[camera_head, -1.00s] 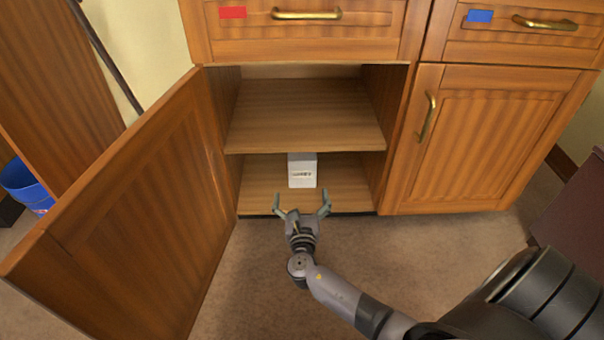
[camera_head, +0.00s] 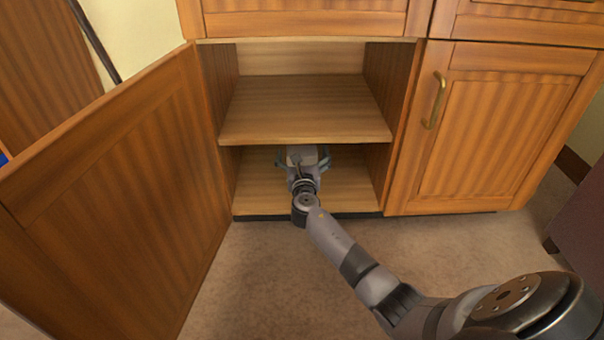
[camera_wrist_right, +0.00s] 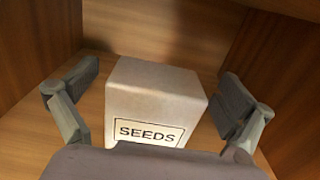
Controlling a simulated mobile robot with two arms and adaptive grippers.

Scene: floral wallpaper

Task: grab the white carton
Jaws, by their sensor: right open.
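The white carton stands upright on the cabinet's bottom shelf (camera_head: 258,190). In the right wrist view the carton (camera_wrist_right: 155,95) shows a "SEEDS" label on its front. My right gripper (camera_head: 303,158) is inside the lower compartment. Its two open fingers (camera_wrist_right: 155,112) stand to either side of the carton, with a visible gap on the left and a narrower one on the right. In the head view the gripper covers most of the carton. My left gripper is not in view.
The middle shelf (camera_head: 305,108) lies just above my right gripper. The open cabinet door (camera_head: 120,200) stands at the left, and the compartment's side wall (camera_head: 378,175) is at the right. A closed door (camera_head: 490,125) is further right. The carpet in front is clear.

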